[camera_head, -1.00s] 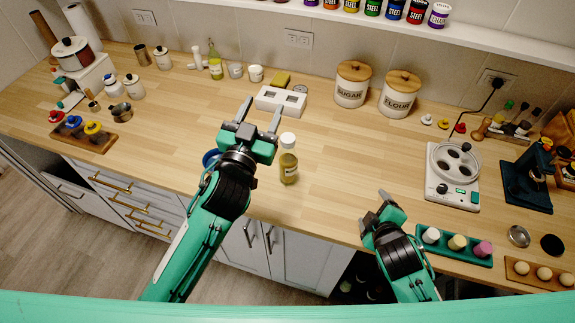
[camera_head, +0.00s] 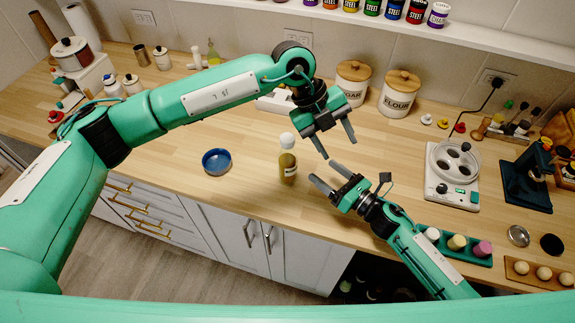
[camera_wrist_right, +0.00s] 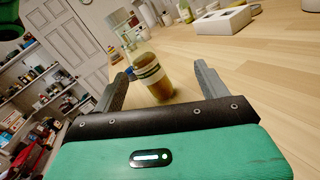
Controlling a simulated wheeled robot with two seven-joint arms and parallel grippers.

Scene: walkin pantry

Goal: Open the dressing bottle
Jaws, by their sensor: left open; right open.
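The dressing bottle (camera_head: 287,166), with a white cap (camera_head: 288,141) and yellow-brown contents, stands upright on the wooden counter near its front edge. My left gripper (camera_head: 337,144) is open and empty, above and to the right of the bottle, its fingers pointing down. My right gripper (camera_head: 324,172) is open, to the right of the bottle, with its fingers pointing toward it. In the right wrist view the bottle (camera_wrist_right: 153,80) shows between the open fingers of the right gripper (camera_wrist_right: 161,83), ahead of them. The cap is hard to make out there.
A blue bowl (camera_head: 216,161) sits on the counter left of the bottle. A white block (camera_head: 272,103) is partly hidden behind my left arm. Sugar and flour canisters (camera_head: 399,94) stand at the back.

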